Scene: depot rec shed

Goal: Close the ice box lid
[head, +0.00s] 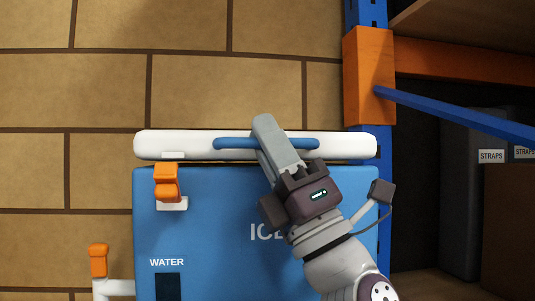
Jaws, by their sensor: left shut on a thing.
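The ice box (200,230) is a blue chest with "ICE" on its front, partly covered by my arm. Its white lid (345,146) lies level across the top, with a thin dark line between lid and body. I cannot tell whether the lid is fully down. A blue bar handle (233,143) runs along the lid's front edge. My left gripper (265,126) reaches up from the lower right, with its grey fingers shut on the handle and hiding its middle. An orange latch (166,182) is on the box front at left, below a small white tab on the lid. My right gripper is not in view.
A blue upright with an orange bracket (369,76) stands close at the box's right. Shelves there hold dark bins labelled "STRAPS" (491,156). A tan block wall (190,90) is behind. A white pipe with an orange-topped tap (98,262) stands at lower left.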

